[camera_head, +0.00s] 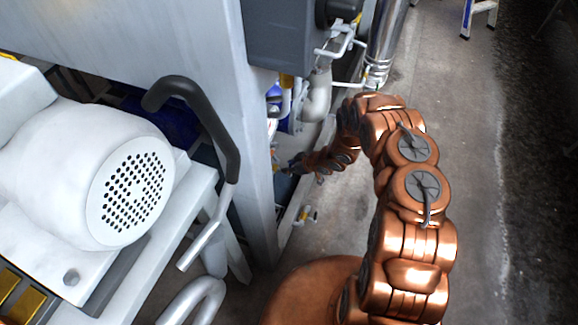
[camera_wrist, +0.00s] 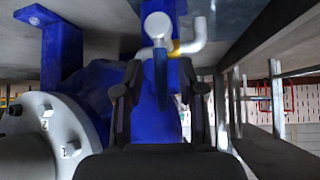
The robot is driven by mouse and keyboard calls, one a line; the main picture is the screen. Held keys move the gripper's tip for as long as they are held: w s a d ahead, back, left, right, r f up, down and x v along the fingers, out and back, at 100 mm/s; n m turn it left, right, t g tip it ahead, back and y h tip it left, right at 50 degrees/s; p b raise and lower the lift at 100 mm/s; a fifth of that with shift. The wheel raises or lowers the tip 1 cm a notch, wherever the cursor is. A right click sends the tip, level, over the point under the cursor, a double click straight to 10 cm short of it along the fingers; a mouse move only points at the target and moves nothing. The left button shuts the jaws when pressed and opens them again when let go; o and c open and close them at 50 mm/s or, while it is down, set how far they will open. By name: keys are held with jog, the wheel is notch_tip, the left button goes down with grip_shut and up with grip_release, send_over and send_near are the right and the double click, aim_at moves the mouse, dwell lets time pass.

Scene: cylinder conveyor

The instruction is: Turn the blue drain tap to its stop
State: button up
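In the wrist view, the tap's blue lever (camera_wrist: 160,80) hangs down from a round silver knob (camera_wrist: 157,27), in front of a larger blue body (camera_wrist: 148,126). A brass-coloured fitting and a curved silver spout (camera_wrist: 194,40) sit just right of the knob. My gripper (camera_wrist: 160,92) has its two dark fingers apart, one on each side of the lever. Gaps show between the fingers and the lever, so it does not look gripped. In the head view, my gripper (camera_head: 294,165) reaches beside the upright frame post, and the tap is not clearly visible there.
A pale upright post (camera_head: 257,150) stands close left of my gripper. A white motor (camera_head: 95,180) and a black bent handle (camera_head: 205,125) are further left. A grey box and pipes (camera_head: 318,95) are above. A white flange (camera_wrist: 62,135) is left in the wrist view. Floor on the right is clear.

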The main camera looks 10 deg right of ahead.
jog(key=v, duration=1.2)
dwell(0.5)
